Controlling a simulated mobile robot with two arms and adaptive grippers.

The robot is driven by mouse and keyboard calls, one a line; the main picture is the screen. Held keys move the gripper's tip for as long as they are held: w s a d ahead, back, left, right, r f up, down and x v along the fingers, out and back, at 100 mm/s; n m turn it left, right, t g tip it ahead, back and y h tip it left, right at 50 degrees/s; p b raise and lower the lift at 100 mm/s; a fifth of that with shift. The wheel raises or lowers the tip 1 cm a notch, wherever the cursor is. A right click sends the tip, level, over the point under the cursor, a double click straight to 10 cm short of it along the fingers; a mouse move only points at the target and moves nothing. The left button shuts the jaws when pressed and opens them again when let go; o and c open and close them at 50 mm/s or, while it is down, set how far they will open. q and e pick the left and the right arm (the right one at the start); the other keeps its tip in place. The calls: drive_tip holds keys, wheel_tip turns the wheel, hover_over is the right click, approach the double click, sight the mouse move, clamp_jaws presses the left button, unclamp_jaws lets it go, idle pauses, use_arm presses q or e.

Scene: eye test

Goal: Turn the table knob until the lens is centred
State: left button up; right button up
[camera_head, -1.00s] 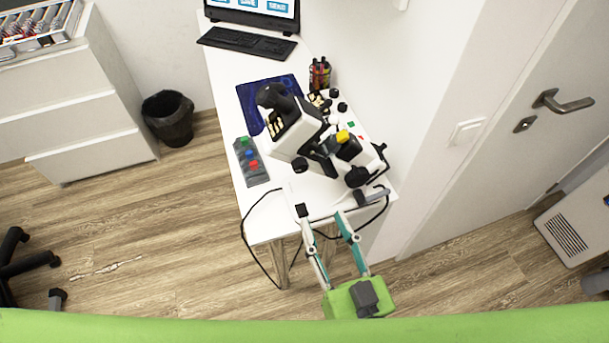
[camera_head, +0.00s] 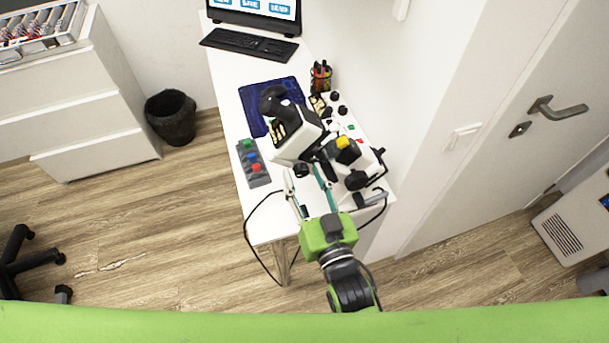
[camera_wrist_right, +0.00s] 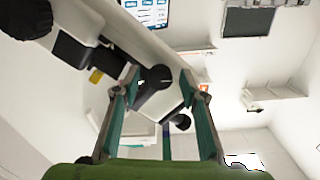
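The white and black eye-test instrument (camera_head: 292,140) stands on the white table (camera_head: 228,95). A round black knob (camera_head: 302,170) sits on its near side. My right gripper (camera_head: 304,176) is open, with one fingertip on each side of this knob. The right wrist view shows a black knob (camera_wrist_right: 158,76) between the open fingertips; I cannot tell whether they touch it. I cannot tell which knob is the table knob. The lens cannot be made out. My left gripper is not in view.
A grey block with green, blue and red pieces (camera_head: 253,163) lies left of the instrument. A black cable (camera_head: 247,226) hangs over the table's front edge. The wall is close on the right.

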drive_tip(key=shift+c, duration=0.3)
drive_tip(key=c, duration=1)
drive_tip(key=shift+r+m+p, duration=0.15)
drive_tip(key=shift+m+p, duration=0.35)
drive_tip(key=shift+p, duration=0.1)
drive_tip(key=shift+c, duration=0.2)
drive_tip(key=shift+m, duration=0.5)
drive_tip(key=o, duration=1.1)
drive_tip(key=v, duration=1.2)
